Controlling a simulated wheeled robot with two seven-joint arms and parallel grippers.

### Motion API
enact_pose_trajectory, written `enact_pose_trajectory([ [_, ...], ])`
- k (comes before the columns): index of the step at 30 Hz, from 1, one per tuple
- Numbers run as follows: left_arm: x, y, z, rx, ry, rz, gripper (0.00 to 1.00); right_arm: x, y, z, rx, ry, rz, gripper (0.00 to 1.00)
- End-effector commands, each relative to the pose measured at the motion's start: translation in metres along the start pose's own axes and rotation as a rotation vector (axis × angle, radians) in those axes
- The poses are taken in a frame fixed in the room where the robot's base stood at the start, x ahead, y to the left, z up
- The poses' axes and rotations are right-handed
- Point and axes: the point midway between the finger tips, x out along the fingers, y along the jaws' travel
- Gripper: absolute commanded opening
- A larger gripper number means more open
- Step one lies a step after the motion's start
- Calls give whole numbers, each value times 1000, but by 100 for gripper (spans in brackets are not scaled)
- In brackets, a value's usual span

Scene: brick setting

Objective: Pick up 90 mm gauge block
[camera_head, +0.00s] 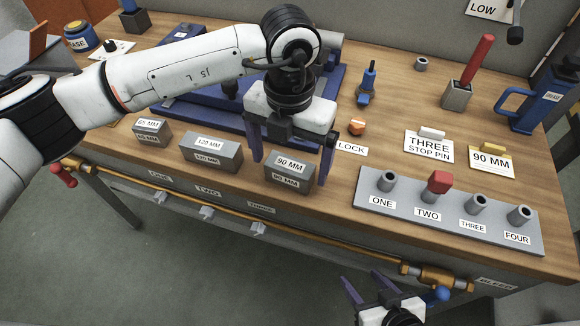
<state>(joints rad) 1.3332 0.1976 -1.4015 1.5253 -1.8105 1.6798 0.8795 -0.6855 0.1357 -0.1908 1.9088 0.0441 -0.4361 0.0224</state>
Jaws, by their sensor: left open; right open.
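The 90 mm gauge block (288,179) is a grey block with "90 MM" labels on its top and front. It stands on the wooden bench near the front edge, right of the 120 mm block (204,158) and the 65 mm block (151,133). My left gripper (290,166) is open. Its two purple fingers point down, one by the left end of the 90 mm block and one by its right end. Contact with the block cannot be told. My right gripper (364,283) is open and empty at the bottom, in front of the bench.
A grey plate (450,222) with several labelled posts, one red-capped, lies to the right. A blue fixture (190,107) stands behind the blocks. A brass pipe (300,238) runs along the bench front.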

Motion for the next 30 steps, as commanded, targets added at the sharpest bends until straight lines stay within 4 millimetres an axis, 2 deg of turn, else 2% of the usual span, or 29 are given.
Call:
enact_pose_trajectory([
  [3, 16, -1, -1, -1, 3, -1, 92, -4, 0, -4, 0, 0, 0, 53],
  [6, 24, -1, 0, 0, 0, -1, 92, -4, 0, -4, 0, 0, 0, 53],
  [14, 27, -1, 0, 1, -1, -1, 90, -4, 0, -4, 0, 0, 0, 53],
  [21, 26, -1, 0, 0, -1, -1, 50, -4, 0, -4, 0, 0, 0, 53],
  [23, 26, -1, 0, 0, -1, -1, 41, -4, 0, -4, 0, 0, 0, 53],
  [30, 24, -1, 1, 1, -3, -1, 41, -4, 0, -3, 0, -1, 0, 53],
])
